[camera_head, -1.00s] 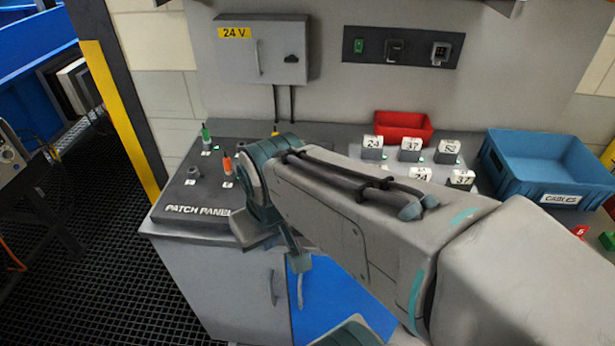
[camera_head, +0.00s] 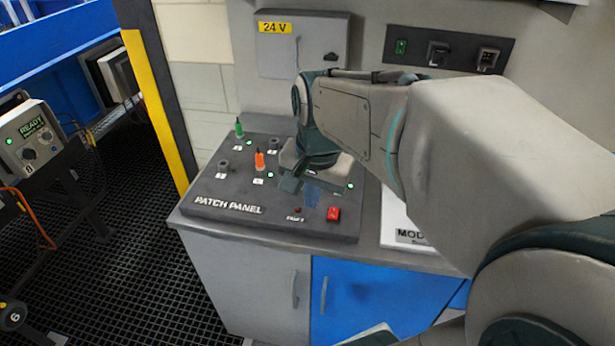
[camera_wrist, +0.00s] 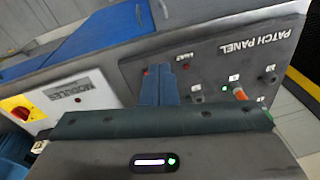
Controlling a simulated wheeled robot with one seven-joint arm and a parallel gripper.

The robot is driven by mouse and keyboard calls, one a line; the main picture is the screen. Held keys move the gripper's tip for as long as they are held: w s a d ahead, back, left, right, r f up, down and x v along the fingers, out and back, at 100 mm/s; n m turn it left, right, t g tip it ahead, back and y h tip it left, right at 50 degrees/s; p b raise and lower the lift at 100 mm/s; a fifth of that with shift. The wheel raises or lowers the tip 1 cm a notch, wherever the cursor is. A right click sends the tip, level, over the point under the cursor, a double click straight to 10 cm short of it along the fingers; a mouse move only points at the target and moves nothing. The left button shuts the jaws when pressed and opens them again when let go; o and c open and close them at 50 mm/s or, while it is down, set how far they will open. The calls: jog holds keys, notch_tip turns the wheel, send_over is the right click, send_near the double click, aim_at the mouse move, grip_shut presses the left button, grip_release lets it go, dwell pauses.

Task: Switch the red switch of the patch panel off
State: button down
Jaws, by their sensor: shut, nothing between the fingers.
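The patch panel (camera_head: 215,190) is a dark grey board on the bench. Its red switch (camera_head: 333,214) sits near the front right corner, beside the "FAULT" label. My gripper (camera_head: 311,203) is over the panel's front right part, just left of and behind the switch in the head view. Its fingers are shut together and empty. In the wrist view the shut blue fingers (camera_wrist: 160,72) point at the panel (camera_wrist: 225,65) and hide most of the switch area. I cannot tell whether the fingertips touch the panel.
Orange (camera_head: 259,160) and green (camera_head: 239,128) plugs stand in the panel's left sockets, with several green lights lit. A 24 V box (camera_head: 303,45) hangs on the wall behind. A white module board (camera_head: 408,235) lies right of the panel, partly behind my arm.

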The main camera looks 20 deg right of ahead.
aim_at(333, 217)
jog(key=w+d+f+m+g+b, duration=0.1)
jog(key=w+d+m+g+b, duration=0.1)
jog(key=w+d+m, duration=0.7)
jog(key=shift+d+m+g+y, duration=0.3)
jog(key=shift+d+m+g, duration=0.15)
jog(key=shift+m, duration=3.15)
jog(key=f, duration=0.9)
jog(key=s+a+f, duration=0.1)
jog(key=f, duration=0.4)
jog(key=shift+s, duration=0.1)
